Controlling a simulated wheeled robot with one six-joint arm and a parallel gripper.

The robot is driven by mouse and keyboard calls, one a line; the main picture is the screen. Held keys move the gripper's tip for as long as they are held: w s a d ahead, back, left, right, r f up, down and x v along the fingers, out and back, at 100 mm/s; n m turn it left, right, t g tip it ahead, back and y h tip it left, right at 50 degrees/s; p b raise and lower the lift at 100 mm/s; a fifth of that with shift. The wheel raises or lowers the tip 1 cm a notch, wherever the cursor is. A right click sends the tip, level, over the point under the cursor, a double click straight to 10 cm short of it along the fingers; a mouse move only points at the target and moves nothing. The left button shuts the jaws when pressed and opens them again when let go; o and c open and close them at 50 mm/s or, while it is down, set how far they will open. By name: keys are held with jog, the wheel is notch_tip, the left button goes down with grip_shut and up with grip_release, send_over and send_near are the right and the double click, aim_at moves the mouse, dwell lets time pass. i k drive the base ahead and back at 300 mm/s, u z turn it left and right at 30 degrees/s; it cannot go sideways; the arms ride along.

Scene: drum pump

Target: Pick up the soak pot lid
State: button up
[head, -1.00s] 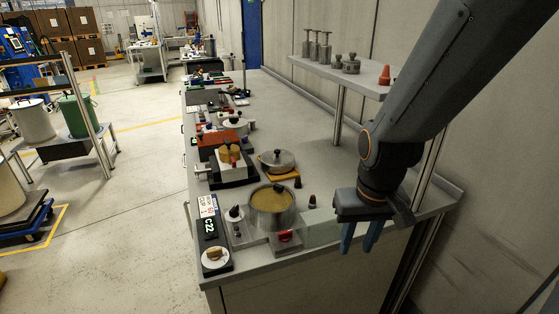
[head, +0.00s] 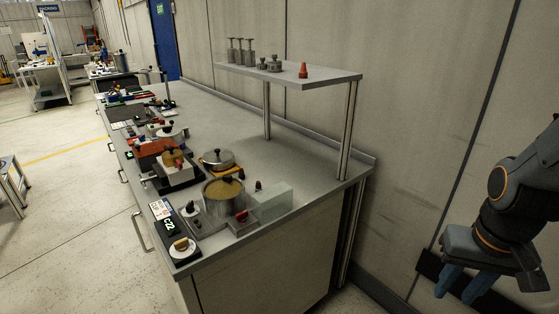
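In the head view, a round grey metal lid with a dark knob (head: 217,158) lies on a yellow-orange board on the bench, just behind an open pot (head: 223,198). The pot is metal, filled with something yellowish-brown, and has no lid on it. I take the lid behind it to be the soak pot lid, though no label shows. My gripper (head: 462,284) has blue fingers pointing down. It is at the lower right, well to the right of the bench and far from the lid. A gap shows between the fingers, with nothing held.
The long grey bench (head: 208,124) carries several devices along its left side. A raised shelf (head: 325,78) on metal posts holds grey weights and an orange cone (head: 303,70). A clear panel (head: 272,204) stands near the pot. A wall runs along the right. Floor (head: 70,240) at left is clear.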

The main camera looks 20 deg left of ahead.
aim_at(218, 160)
jog(key=u, duration=0.15)
jog(key=k, duration=0.15)
jog(key=u, duration=0.2)
jog(key=i, duration=1.35)
jog(key=u, duration=1.2)
jog(key=i, duration=0.45)
jog(key=u, duration=0.35)
